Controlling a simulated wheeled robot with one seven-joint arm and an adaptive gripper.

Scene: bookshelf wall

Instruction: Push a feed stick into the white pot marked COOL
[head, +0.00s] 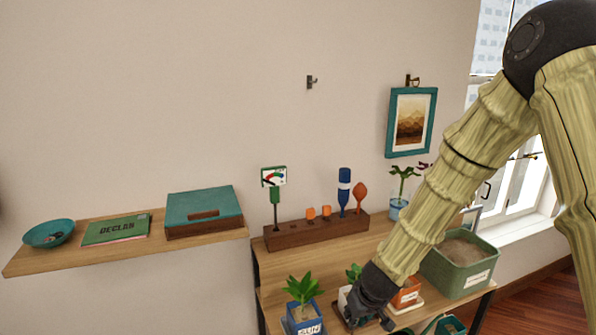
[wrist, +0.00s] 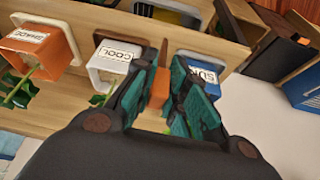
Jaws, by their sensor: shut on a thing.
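The white pot marked COOL (wrist: 110,56) is in the wrist view, left of my gripper's fingers. In the head view the white pot (head: 342,300) is mostly hidden by my gripper (head: 362,312). In the wrist view my gripper (wrist: 160,100) is shut on a feed stick (wrist: 158,88), with its orange part between the teal fingers. The fingers lie between the white pot and the blue pot, overlapping the white pot's near right edge. I cannot tell whether the stick touches soil.
The blue pot marked SUN (wrist: 203,72) and the orange pot marked SHADE (wrist: 38,46) flank the white pot closely. The wooden rack (head: 280,240) also holds a meter, a blue tool and an orange tool. A green planter (head: 460,285) stands at right.

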